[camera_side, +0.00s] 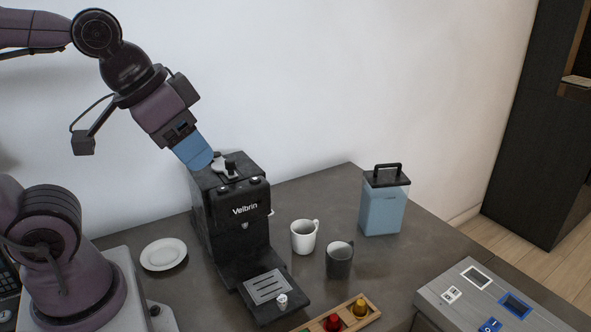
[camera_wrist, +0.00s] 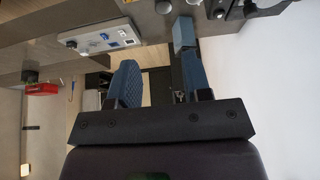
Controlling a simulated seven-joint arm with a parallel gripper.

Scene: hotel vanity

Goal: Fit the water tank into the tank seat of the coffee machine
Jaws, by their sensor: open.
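The water tank (camera_side: 382,208) is a clear blue container with a black lid and an upright black handle. It stands upright on the counter, right of the cups. It also shows upside down in the wrist view (camera_wrist: 184,34), partly behind one finger. The black coffee machine (camera_side: 238,225), marked Velbrin, stands at centre left; I cannot make out its tank seat. My gripper (camera_side: 205,160), with blue fingers, is just above the machine's top rear in the side view; I cannot tell if it touches. In the wrist view my gripper (camera_wrist: 158,85) is open and empty.
A white cup (camera_side: 303,238) and a dark cup (camera_side: 339,262) stand between machine and tank. A white plate (camera_side: 163,254) lies left of the machine. A wooden tray (camera_side: 318,325) with capsules and a grey switch box (camera_side: 466,297) are in front. The wall is close behind.

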